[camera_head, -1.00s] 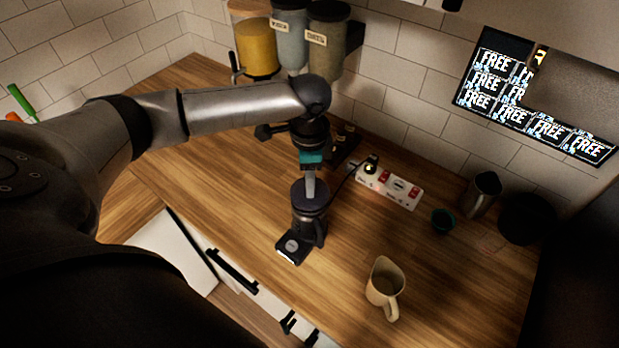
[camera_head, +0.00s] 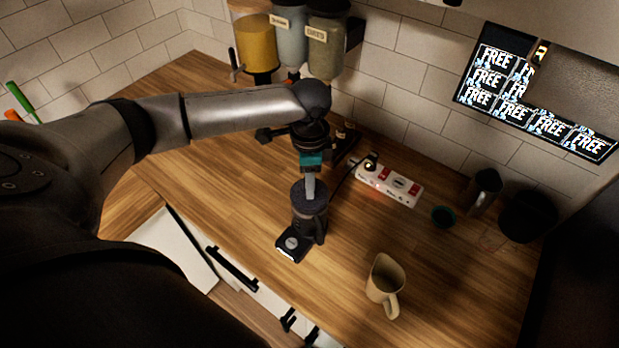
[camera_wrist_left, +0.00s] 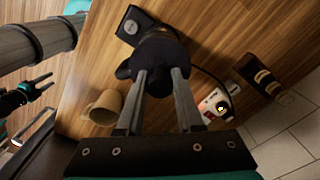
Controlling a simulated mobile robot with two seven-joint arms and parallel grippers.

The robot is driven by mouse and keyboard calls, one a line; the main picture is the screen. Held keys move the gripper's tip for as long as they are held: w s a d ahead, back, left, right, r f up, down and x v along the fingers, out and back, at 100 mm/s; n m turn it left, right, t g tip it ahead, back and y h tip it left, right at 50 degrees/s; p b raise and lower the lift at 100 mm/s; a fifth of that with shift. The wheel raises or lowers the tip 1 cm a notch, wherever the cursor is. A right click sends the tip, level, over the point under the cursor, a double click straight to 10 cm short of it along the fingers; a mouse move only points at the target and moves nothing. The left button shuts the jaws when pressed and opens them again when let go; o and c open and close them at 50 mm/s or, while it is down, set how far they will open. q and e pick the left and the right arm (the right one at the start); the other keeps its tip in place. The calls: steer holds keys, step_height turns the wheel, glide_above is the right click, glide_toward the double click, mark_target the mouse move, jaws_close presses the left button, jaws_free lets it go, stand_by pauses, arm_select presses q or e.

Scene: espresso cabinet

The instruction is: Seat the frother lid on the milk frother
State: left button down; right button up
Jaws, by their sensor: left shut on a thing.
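The milk frother (camera_head: 308,228) is a dark, upright jug on a black base (camera_head: 293,246) near the counter's front edge. The dark frother lid (camera_head: 312,188) is at its top, and I see no clear gap between them; whether it is fully seated I cannot tell. My left gripper (camera_head: 310,196) points down from above, shut on the lid. In the left wrist view the fingers (camera_wrist_left: 159,74) sit on either side of the dark round lid (camera_wrist_left: 158,52), which hides most of the frother. My right gripper (camera_wrist_left: 46,82) shows at the left of that view, open and empty.
A beige pitcher (camera_head: 384,285) stands to the right. A white power strip (camera_head: 390,184) with a plugged cable lies behind. A metal jug (camera_head: 484,191), a small green-rimmed cup (camera_head: 442,217) and a dark container (camera_head: 527,216) stand at the right. Dispensers (camera_head: 327,45) line the back wall.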

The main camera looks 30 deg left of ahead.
arm_select(q)
steer(key=shift+f, duration=0.15)
steer(key=shift+c, duration=2.4)
jaws_free()
step_height(320, 180, up, 15)
steer(key=shift+r+b, duration=0.2)
steer(key=shift+b, duration=0.1)
steer(key=shift+f, duration=0.1)
